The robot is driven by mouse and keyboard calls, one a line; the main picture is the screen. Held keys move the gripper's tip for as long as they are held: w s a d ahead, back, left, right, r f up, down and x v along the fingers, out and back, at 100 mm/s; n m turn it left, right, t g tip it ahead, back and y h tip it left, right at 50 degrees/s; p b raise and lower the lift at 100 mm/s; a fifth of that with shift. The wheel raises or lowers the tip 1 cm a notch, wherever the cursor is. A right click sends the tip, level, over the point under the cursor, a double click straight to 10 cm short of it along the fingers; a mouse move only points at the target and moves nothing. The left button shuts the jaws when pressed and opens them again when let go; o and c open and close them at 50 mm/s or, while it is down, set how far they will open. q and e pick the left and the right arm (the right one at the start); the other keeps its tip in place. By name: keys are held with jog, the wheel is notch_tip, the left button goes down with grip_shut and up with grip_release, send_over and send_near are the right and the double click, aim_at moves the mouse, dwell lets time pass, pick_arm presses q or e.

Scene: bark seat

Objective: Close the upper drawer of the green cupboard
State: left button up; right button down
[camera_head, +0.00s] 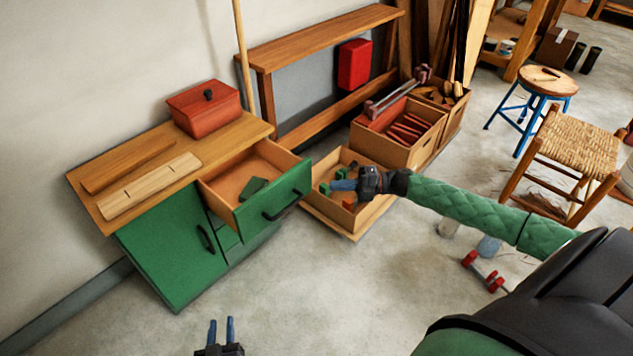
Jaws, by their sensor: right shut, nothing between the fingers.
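The green cupboard (165,248) stands against the wall at the left, with a wooden top. Its upper drawer (275,203) is pulled out, with a green front and a dark bar handle (284,204). A dark green piece (253,187) lies inside the drawer. My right gripper (334,185) is shut and empty, pointing left, just right of the drawer front in this view; whether it touches cannot be told. My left gripper (221,329) is at the bottom edge, its two blue fingers apart with nothing between them.
A red box (204,108) and wooden boards (150,186) lie on the cupboard top. A low wooden crate (375,213) with small blocks stands right of the drawer. A blue-legged stool (548,82) and a woven stool (570,140) stand at the right. The front floor is clear.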

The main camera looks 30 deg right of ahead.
send_near(284, 181)
jog(key=s+a, duration=0.1)
jog(key=a, duration=0.4)
jog(key=w, duration=0.2)
jog(key=shift+w+a+r, duration=0.2)
jog(key=shift+w, duration=0.2)
jog(key=shift+w+a, duration=0.1)
jog(key=shift+w, duration=0.15)
pick_arm(q)
jog(key=shift+t+h, duration=0.3)
jog(key=shift+t, duration=0.3)
jog(key=r, duration=0.2)
jog(key=w+r, duration=0.1)
jog(key=r, duration=0.1)
jog(key=shift+w+r, duration=0.15)
jog(key=shift+r, duration=0.1)
jog(key=shift+f, duration=0.3)
pick_arm(e)
jog(key=shift+w, duration=0.1)
